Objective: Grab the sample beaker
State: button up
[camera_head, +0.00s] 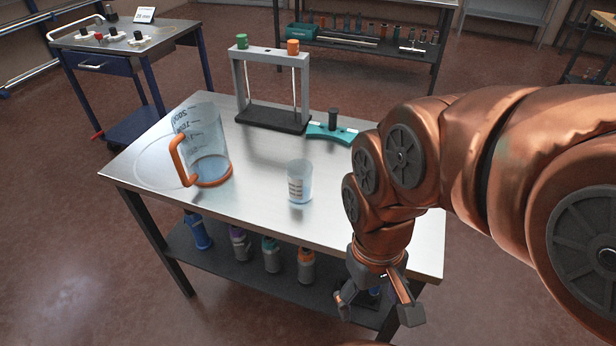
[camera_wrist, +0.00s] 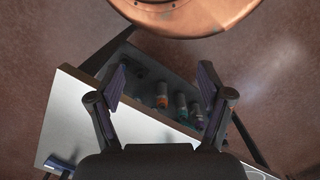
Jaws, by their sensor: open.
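The small clear beaker (camera_head: 299,182) with orange markings stands upright on the steel table (camera_head: 262,216), near its front middle. A larger clear pitcher (camera_head: 205,142) with an orange handle and orange base ring stands to its left. My gripper (camera_head: 378,308) is open and empty, pointing down by the table's front edge, right of the beaker and lower in the picture. In the wrist view the spread fingers (camera_wrist: 163,80) frame the table edge and lower shelf. I cannot make out the beaker in the wrist view.
A grey frame stand (camera_head: 270,88) and a teal holder (camera_head: 331,129) with a dark post stand at the table's back. Several bottles (camera_head: 271,254) sit on the lower shelf. A blue cart (camera_head: 112,70) stands behind left. The tabletop around the beaker is clear.

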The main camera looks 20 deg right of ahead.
aim_at(299, 171)
jog(key=k, duration=1.3)
jog(key=u, duration=0.6)
jog(key=i, duration=0.45)
jog(key=u, duration=0.6)
jog(key=i, duration=1)
jog(key=z, duration=0.6)
